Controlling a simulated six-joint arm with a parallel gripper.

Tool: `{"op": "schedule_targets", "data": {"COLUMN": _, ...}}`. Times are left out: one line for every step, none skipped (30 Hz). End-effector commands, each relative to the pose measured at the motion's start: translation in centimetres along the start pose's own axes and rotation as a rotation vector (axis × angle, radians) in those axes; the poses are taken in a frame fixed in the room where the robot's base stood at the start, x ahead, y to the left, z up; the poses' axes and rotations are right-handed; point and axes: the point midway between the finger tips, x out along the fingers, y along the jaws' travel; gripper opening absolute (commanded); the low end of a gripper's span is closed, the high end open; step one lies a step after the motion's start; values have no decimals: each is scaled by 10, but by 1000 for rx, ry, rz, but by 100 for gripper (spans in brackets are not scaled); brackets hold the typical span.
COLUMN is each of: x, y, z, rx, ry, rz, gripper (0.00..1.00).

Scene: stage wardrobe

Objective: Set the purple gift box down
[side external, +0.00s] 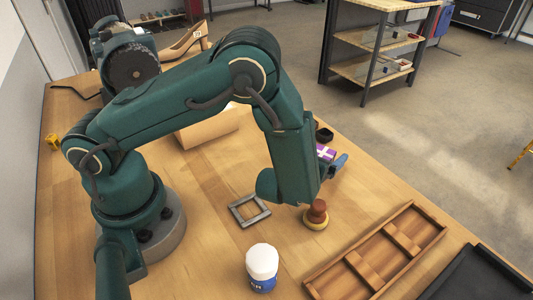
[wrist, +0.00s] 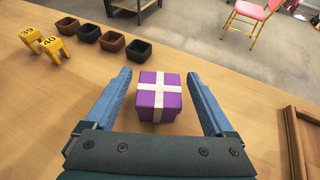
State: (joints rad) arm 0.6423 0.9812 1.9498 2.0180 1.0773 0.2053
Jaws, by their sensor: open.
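The purple gift box (wrist: 159,98) with a white ribbon cross sits upright on the wooden table in the wrist view. My gripper (wrist: 161,78) is open, with one blue finger on each side of the box and a visible gap to each. In the side view, the box (side external: 325,152) is mostly hidden behind my forearm, and one blue finger of my gripper (side external: 340,162) shows beside it.
Small dark bowls (wrist: 111,41) and yellow number markers (wrist: 52,46) stand beyond the box to the left. A wooden divided tray (side external: 378,255), a stamp-like knob (side external: 317,214), a grey frame (side external: 249,210) and a white-lidded jar (side external: 262,267) lie nearer the side camera.

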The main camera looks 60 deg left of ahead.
Motion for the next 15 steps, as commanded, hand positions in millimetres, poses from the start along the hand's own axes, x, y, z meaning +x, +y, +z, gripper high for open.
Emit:
{"op": "schedule_targets", "data": {"x": -12, "y": -1, "z": 0, "rx": 4, "ry": 0, "rz": -6, "gripper": 88}}
{"op": "schedule_targets", "data": {"x": -18, "y": -1, "z": 0, "rx": 4, "ry": -1, "rz": -6, "gripper": 88}}
{"op": "schedule_targets", "data": {"x": -27, "y": -2, "z": 0, "rx": 3, "ry": 0, "rz": -8, "gripper": 88}}
{"op": "schedule_targets", "data": {"x": -34, "y": -2, "z": 0, "rx": 3, "ry": -1, "rz": -8, "gripper": 88}}
{"op": "schedule_targets", "data": {"x": -40, "y": -2, "z": 0, "rx": 3, "ry": -1, "rz": -8, "gripper": 88}}
{"op": "schedule_targets", "data": {"x": -49, "y": -1, "z": 1, "rx": 3, "ry": -1, "rz": -8, "gripper": 88}}
{"op": "schedule_targets", "data": {"x": -55, "y": -2, "z": 0, "rx": 3, "ry": -1, "rz": -8, "gripper": 88}}
{"op": "schedule_targets", "data": {"x": -60, "y": -2, "z": 0, "rx": 1, "ry": -1, "rz": -8, "gripper": 88}}
{"op": "schedule_targets", "data": {"x": -68, "y": -2, "z": 0, "rx": 2, "ry": -1, "rz": -7, "gripper": 88}}
{"op": "schedule_targets", "data": {"x": -72, "y": -1, "z": 0, "rx": 2, "ry": -1, "rz": -7, "gripper": 88}}
{"op": "schedule_targets", "data": {"x": -77, "y": -1, "z": 0, "rx": 2, "ry": -2, "rz": -6, "gripper": 88}}
{"op": "schedule_targets", "data": {"x": -83, "y": -1, "z": 0, "rx": 1, "ry": -2, "rz": -6, "gripper": 88}}
{"op": "schedule_targets", "data": {"x": -86, "y": -1, "z": 1, "rx": 0, "ry": -2, "rz": -6, "gripper": 88}}
{"op": "schedule_targets", "data": {"x": -90, "y": -1, "z": 1, "rx": 0, "ry": -2, "rz": -6, "gripper": 88}}
{"op": "schedule_targets", "data": {"x": -93, "y": -1, "z": 0, "rx": 0, "ry": -2, "rz": -4, "gripper": 88}}
